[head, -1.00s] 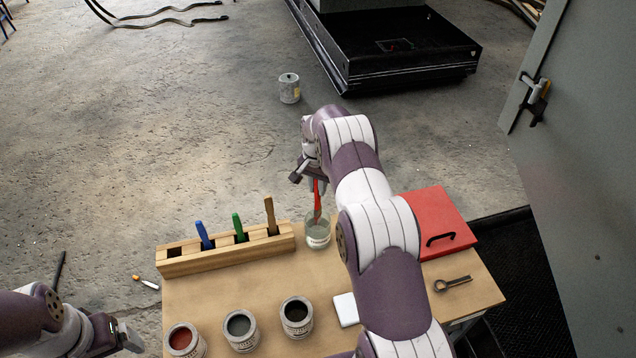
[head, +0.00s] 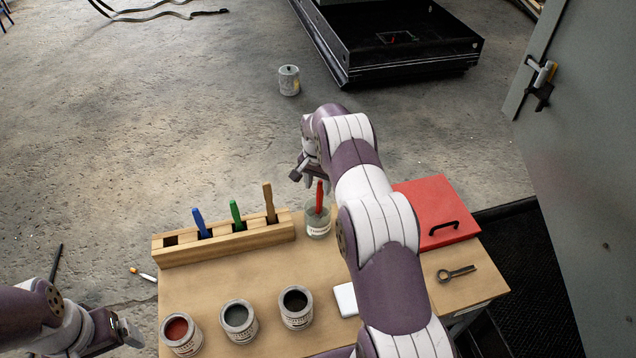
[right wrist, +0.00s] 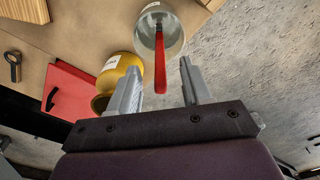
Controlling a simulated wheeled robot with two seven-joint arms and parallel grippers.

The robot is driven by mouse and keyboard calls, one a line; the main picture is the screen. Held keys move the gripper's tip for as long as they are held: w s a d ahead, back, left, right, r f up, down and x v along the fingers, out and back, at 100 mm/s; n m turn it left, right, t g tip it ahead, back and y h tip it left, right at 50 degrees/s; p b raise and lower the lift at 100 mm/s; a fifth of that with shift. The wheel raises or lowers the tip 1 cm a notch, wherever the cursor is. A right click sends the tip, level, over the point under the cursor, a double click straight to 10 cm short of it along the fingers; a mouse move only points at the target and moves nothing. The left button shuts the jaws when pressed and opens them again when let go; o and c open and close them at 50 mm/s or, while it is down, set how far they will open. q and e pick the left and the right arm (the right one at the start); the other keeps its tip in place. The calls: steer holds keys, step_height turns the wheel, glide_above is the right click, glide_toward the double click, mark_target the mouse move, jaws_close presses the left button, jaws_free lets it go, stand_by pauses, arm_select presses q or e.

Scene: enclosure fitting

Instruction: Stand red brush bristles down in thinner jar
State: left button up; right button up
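The red brush (head: 320,197) stands in the glass thinner jar (head: 318,230) at the back edge of the table, handle up and slightly tilted. Its bristle end is down inside the jar and hard to make out. In the right wrist view the red handle (right wrist: 160,66) rises from the jar (right wrist: 172,40) toward my right gripper (right wrist: 163,76). That gripper (head: 308,180) is open, its fingers apart on either side of the handle without visible contact. My left gripper (head: 128,334) is at the lower left, away from the jar; its finger opening is unclear.
A wooden rack (head: 225,241) holds blue, green and brown-handled tools left of the jar. Several paint cans (head: 240,322) stand in front. A red box (head: 436,212) and a key-like tool (head: 456,272) are at right. A yellow container (right wrist: 122,68) stands close to the jar.

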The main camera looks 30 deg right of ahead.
step_height(320, 180, up, 6)
steer(key=b, duration=0.1)
step_height(320, 180, up, 7)
steer(key=p, duration=0.4)
glide_above(317, 200)
steer(key=shift+s+f, duration=0.15)
steer(key=shift+s, duration=0.1)
steer(key=shift+a, duration=0.1)
